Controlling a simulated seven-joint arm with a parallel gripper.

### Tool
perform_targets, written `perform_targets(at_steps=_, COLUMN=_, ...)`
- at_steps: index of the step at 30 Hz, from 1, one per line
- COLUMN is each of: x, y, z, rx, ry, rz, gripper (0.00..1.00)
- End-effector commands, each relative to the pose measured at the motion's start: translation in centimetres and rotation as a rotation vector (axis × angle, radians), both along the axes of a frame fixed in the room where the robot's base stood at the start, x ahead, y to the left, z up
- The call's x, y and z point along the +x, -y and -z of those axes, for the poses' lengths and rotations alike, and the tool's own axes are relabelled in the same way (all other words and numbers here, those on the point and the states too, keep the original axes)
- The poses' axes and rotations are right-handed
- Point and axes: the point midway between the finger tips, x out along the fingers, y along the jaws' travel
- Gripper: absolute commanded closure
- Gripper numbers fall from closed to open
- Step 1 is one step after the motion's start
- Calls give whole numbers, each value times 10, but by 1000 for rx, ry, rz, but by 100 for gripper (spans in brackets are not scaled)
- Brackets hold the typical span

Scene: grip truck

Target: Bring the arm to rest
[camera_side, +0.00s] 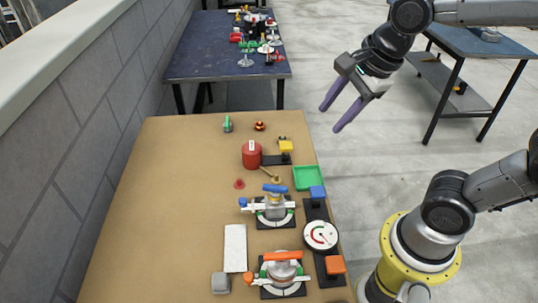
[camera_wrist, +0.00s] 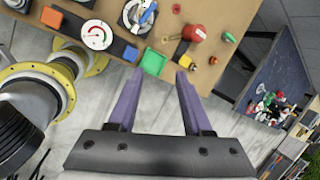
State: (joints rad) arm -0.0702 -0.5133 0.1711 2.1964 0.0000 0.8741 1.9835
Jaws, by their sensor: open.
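My gripper (camera_side: 342,106) is raised in the air off the right side of the tan table (camera_side: 170,210), above the grey floor. Its two purple fingers are spread apart with nothing between them. In the wrist view my gripper (camera_wrist: 160,78) is also open and empty, its fingers pointing toward the table edge and the green tray (camera_wrist: 154,62). The gripper touches nothing.
On the tan table stand a red canister (camera_side: 251,156), a green tray (camera_side: 307,178), a round gauge (camera_side: 320,236) and two clamped valve fittings (camera_side: 274,208), (camera_side: 282,272). A blue table (camera_side: 210,50) with several parts stands behind. A wall (camera_side: 70,120) runs along the left.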

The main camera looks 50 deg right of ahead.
Motion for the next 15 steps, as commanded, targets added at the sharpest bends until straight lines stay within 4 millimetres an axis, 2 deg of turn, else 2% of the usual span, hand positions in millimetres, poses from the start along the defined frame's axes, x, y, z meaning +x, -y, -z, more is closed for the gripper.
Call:
perform_targets(at_steps=6, x=-37, y=12, z=-7, rx=-219, ry=82, rz=-421, gripper=50)
perform_targets(at_steps=15, x=-73, y=18, z=2, rx=-549, ry=114, rz=-1030, gripper=50)
